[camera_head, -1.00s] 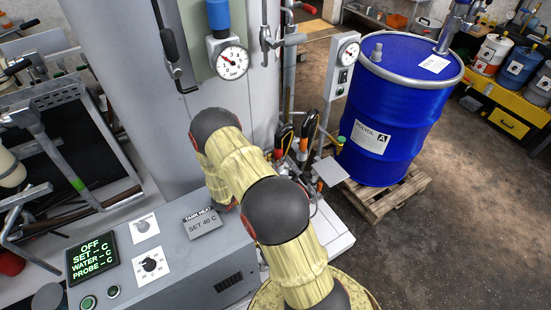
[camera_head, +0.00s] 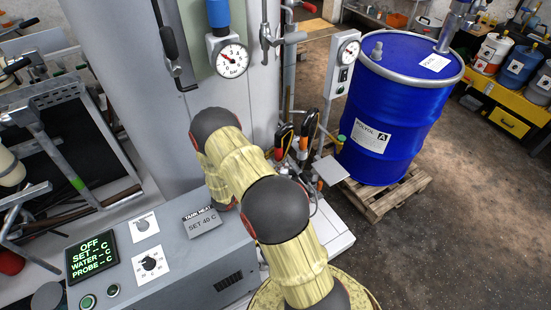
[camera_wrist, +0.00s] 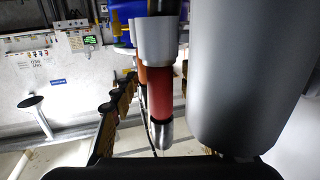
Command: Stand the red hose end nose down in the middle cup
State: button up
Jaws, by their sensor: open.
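The red hose end (camera_wrist: 161,92) shows in the wrist view, near upright, with its silver nose (camera_wrist: 161,134) pointing down and a pale collar above. An orange hose end is partly hidden just behind it. A dark edge of my gripper (camera_wrist: 165,170) crosses the bottom of the wrist view. The gripper is open, with nothing seen between its fingers; its fingertips are not clear. In the head view my arm hides the gripper. I cannot make out the middle cup in either view.
A large grey cylinder (camera_wrist: 236,80) stands close right of the red hose end. The blue drum (camera_head: 397,105) sits on a wooden pallet (camera_head: 390,200) at the right. The grey control box (camera_head: 190,245) is at the front left. The floor right of the pallet is clear.

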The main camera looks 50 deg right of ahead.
aim_at(276, 162)
notch_tip(276, 162, up, 10)
dwell(0.7)
dwell(0.4)
